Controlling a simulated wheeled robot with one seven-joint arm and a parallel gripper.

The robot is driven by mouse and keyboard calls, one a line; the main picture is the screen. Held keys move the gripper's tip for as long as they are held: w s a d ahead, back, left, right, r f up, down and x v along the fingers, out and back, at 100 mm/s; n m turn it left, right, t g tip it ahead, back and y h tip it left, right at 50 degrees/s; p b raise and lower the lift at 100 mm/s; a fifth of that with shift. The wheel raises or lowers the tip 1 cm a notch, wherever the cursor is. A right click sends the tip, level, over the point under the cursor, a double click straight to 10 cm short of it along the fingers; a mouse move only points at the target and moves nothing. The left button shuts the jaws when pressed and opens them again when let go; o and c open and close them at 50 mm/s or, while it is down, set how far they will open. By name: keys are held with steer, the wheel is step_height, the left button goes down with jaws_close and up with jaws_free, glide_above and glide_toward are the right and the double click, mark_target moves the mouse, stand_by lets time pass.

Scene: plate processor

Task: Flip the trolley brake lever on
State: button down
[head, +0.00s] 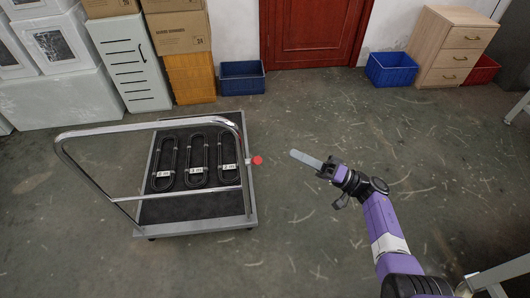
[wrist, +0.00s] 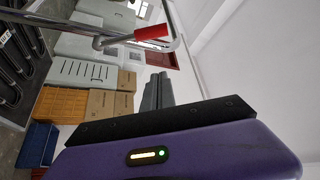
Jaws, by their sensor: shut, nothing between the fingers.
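The trolley (head: 190,226) stands left of centre in the head view, with a dark deck and a chrome push handle. The brake lever (head: 257,160) shows as a small red knob at the trolley's right side. In the wrist view the brake lever (wrist: 151,32) is a red grip on a chrome rod near the top. My gripper (head: 294,154) is shut and empty, to the right of the red knob and apart from it, its grey fingers pointing left toward it. In the wrist view the shut fingers of my gripper (wrist: 158,88) lie below the red grip with a gap between.
Several black looped items (head: 197,160) lie on the trolley deck. Cardboard boxes (head: 180,32), a white cabinet (head: 132,62) and a blue bin (head: 242,78) line the back wall. Another blue bin (head: 391,69) and a wooden drawer unit (head: 452,47) stand back right.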

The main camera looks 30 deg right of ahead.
mark_target(252, 162)
steer(key=w+a+b, duration=0.1)
steer(key=w+a, duration=0.3)
steer(key=a, duration=0.4)
steer(key=shift+a+r, duration=0.3)
steer(key=shift+r, duration=0.1)
steer(key=shift+s+f, duration=0.1)
stand_by(0.4)
